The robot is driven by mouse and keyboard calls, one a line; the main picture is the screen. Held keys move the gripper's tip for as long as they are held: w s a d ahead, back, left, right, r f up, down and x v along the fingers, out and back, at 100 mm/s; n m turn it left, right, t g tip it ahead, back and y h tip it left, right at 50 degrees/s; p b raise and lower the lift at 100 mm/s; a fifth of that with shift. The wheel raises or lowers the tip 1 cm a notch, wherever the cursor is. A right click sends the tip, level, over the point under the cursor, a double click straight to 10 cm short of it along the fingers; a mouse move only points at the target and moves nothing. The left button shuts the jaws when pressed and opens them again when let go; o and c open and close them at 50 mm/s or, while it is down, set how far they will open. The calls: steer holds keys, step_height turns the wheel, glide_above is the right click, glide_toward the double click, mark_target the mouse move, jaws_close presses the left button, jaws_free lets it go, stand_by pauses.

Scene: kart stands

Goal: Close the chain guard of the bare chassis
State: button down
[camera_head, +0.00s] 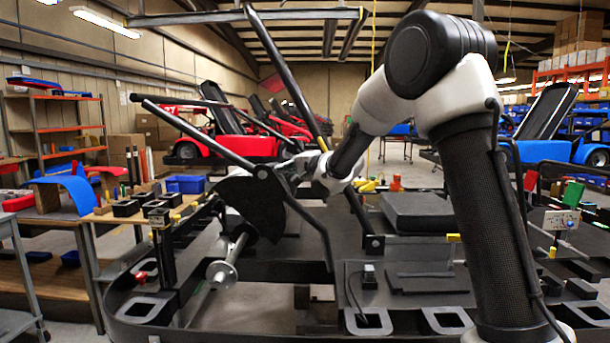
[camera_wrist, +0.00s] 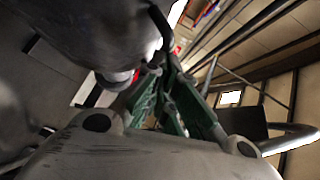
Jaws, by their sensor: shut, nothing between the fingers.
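The bare chassis (camera_head: 455,272) is a dark frame with a flat floor and tube bars, filling the middle of the head view. A black, rounded plate that looks like the chain guard (camera_head: 250,207) stands raised at its left side, above a metal axle with a round flange (camera_head: 221,274). My gripper (camera_head: 291,168) is at the upper right edge of this plate; I cannot tell whether it touches. In the wrist view its green-padded fingers (camera_wrist: 172,68) come together with nothing visible between them. The guard's hinge is hidden.
Slanted black tubes (camera_head: 195,133) rise close around my gripper. A black seat block (camera_head: 422,213) sits on the chassis to the right. A wooden bench (camera_head: 110,215) with blue bins and small parts is at the left. Red karts (camera_head: 215,140) stand behind.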

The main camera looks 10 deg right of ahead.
mark_target(275, 169)
steer(key=a, duration=0.2)
steer(key=w+a, duration=0.1)
steer(key=shift+a+r+n+g+h, duration=0.1)
steer(key=shift+a+n+g+h, duration=0.2)
steer(key=shift+a+n+g, duration=0.1)
steer(key=shift+w+a, duration=0.3)
steer(key=shift+a, duration=0.6)
